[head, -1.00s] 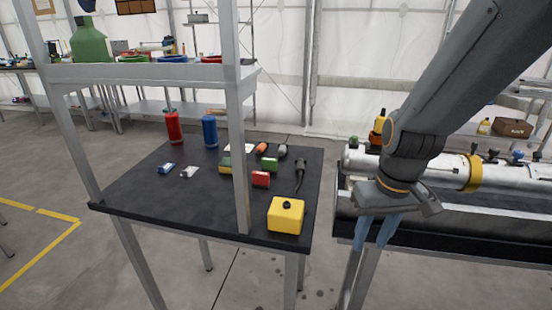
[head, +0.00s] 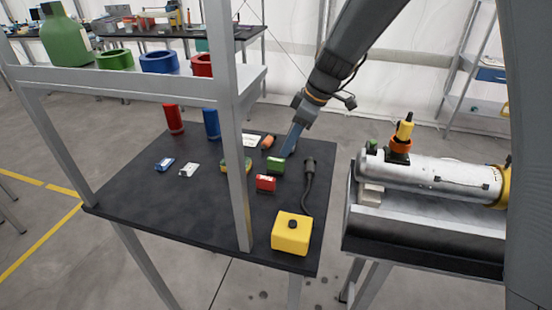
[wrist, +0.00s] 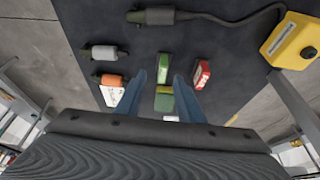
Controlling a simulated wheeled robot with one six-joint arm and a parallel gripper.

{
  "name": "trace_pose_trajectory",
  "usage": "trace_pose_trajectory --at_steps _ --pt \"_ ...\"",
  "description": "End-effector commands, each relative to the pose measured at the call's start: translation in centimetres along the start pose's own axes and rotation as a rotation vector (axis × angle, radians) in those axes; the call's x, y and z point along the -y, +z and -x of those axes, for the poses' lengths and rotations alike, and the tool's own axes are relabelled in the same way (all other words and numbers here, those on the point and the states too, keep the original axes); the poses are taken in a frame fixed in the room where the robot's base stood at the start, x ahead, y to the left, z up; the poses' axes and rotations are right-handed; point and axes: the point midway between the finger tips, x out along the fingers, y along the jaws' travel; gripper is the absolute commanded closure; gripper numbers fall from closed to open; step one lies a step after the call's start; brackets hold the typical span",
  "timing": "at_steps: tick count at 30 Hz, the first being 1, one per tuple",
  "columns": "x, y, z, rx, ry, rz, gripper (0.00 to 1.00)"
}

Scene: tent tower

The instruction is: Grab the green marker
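A small green block-shaped piece with a pale face (head: 275,165), the likeliest green marker, lies on the dark table. In the wrist view the green piece (wrist: 164,66) shows just beyond and between the fingertips. My gripper (wrist: 159,77) is open, its two blue fingers apart with nothing held. In the head view my gripper (head: 288,147) is above the table, right behind the green piece. A green-and-yellow block (wrist: 164,101) lies nearer, between the fingers. I cannot tell the exact height of the fingertips above the table.
A red piece (wrist: 201,74) lies just right of the right finger. Orange (wrist: 111,80) and grey (wrist: 103,52) pieces lie left. A yellow box (head: 291,234) with a dark cable stands at the front. A shelf post (head: 236,180) rises at the table's front edge.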

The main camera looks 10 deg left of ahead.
Motion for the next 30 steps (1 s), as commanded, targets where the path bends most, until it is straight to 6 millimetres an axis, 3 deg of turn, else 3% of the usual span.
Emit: trace_pose_trajectory --at_steps 7,21,30 --pt "0.5 -1.3 -2.3 -0.007 -0.011 0.039 0.66" --pt "1.4 -1.4 -7.4 -0.005 -0.012 0.038 0.66" --pt "1.1 -1.3 -8.2 -0.006 -0.008 0.036 0.66"
